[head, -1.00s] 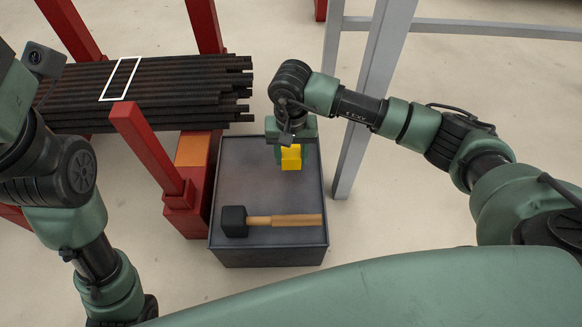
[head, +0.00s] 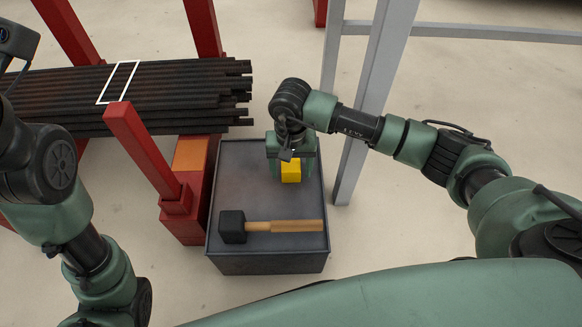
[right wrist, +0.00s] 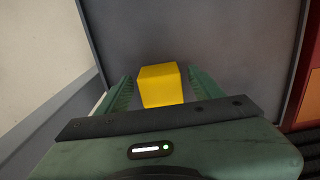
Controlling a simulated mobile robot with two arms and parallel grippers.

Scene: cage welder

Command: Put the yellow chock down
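The yellow chock (head: 291,171) is over the far right part of the dark grey cart's tray (head: 240,180) and looks to rest on it. My right gripper (head: 291,178) points down around the chock. In the right wrist view the chock (right wrist: 161,88) sits between the two green fingers of the gripper (right wrist: 160,80), with a narrow gap on each side, so the gripper looks open. The chock's underside is hidden. My left arm is at the left edge of the head view; its gripper is out of the picture.
A mallet (head: 270,226) lies across the near part of the tray. A red rack (head: 140,150) with dark bars (head: 180,95) stands to the left, and a grey metal post (head: 375,95) to the right. The tray's middle is clear.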

